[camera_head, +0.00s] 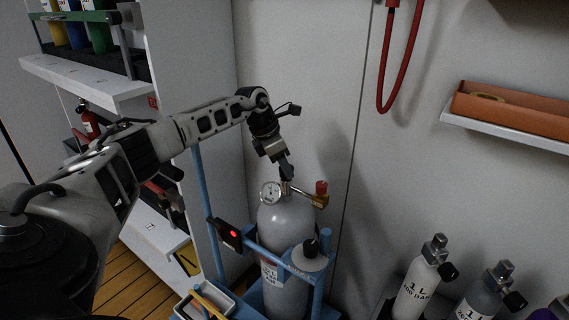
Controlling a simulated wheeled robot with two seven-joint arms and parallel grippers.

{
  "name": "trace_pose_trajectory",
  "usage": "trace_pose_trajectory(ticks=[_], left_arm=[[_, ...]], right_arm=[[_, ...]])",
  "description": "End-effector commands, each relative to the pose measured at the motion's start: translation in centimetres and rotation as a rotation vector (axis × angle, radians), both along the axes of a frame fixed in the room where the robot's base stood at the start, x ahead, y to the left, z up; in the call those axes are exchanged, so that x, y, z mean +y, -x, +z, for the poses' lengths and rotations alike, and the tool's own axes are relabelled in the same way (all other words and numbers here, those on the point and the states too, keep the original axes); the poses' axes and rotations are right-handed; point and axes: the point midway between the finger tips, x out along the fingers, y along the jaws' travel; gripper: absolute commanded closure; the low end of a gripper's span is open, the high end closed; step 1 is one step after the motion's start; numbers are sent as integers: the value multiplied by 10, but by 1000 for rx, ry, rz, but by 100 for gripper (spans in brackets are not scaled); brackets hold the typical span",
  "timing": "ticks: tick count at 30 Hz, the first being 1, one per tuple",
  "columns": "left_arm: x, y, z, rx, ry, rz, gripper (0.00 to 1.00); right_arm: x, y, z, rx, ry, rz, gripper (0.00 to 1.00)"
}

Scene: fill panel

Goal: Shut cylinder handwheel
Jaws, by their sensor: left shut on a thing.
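A grey gas cylinder (287,222) stands upright in a blue cart frame, with a round pressure gauge (271,193) and a brass valve fitting (307,198) at its top. A red cap (321,187) sits on the right end of the fitting. My left gripper (287,174) points down over the top of the cylinder valve, its dark fingers shut on the handwheel there. The handwheel itself is hidden by the fingers, so its turn position cannot be told. My right gripper is not in view.
Small labelled cylinders (417,290) stand at the lower right. A red hose (381,75) hangs on the wall. An orange tray (512,108) sits on a right shelf.

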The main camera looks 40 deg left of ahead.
Motion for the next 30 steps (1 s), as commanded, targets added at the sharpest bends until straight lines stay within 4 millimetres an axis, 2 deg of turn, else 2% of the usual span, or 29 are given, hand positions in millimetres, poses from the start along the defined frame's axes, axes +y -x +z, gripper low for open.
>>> trace_pose_trajectory(ticks=[22,30], left_arm=[[3,-4,-2,-5,-1,-686,88],[3,-5,0,-4,-4,-798,88]], right_arm=[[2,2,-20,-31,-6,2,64],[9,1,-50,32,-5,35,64]])
